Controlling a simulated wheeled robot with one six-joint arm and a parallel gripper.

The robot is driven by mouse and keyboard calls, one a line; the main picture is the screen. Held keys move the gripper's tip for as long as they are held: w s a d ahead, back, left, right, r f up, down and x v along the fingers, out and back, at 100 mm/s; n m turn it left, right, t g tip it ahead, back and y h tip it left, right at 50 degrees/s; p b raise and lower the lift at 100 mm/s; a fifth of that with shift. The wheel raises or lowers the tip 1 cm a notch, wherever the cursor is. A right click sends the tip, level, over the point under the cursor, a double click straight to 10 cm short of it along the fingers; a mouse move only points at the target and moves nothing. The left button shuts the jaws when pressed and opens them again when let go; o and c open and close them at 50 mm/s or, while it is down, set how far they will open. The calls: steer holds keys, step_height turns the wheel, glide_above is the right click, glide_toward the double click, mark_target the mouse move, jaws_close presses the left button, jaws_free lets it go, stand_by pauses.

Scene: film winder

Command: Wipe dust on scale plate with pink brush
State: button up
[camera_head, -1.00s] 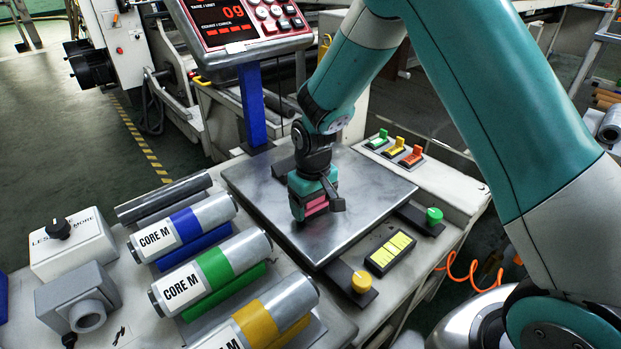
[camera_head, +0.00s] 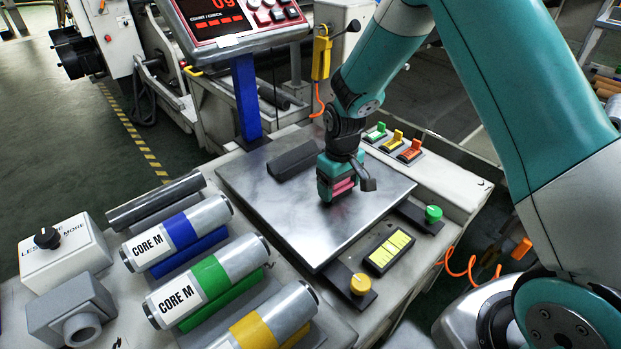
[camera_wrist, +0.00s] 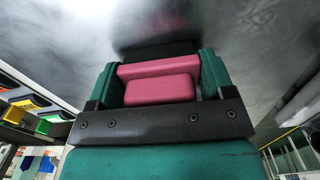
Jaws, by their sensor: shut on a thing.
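The scale plate (camera_head: 285,220) is a flat square grey metal plate in the middle of the head view. Faint dull smudges show on its surface in the wrist view (camera_wrist: 240,40). My gripper (camera_head: 338,190) is over the right part of the plate, pointing down. It is shut on the pink brush (camera_wrist: 160,82), whose pink body sits between the teal fingers. The brush's dark bristle side (camera_wrist: 155,50) is at or very close to the plate; I cannot tell whether it touches. In the head view only a little pink (camera_head: 342,186) shows between the fingers.
A dark bar (camera_head: 296,158) lies at the plate's back edge. Labelled cores (camera_head: 190,290) lie left of the plate. A yellow knob (camera_head: 361,284), a green knob (camera_head: 433,214) and a yellow-lit panel (camera_head: 390,250) line its front right. Coloured switches (camera_head: 393,142) stand behind right. The scale display (camera_head: 235,20) is at the back.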

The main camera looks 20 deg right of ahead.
step_height(320, 180, up, 3)
steer(key=shift+s+r+p, duration=0.1)
steer(key=shift+p, duration=0.7)
steer(key=shift+r+p, duration=2.4)
steer(key=shift+r, duration=0.15)
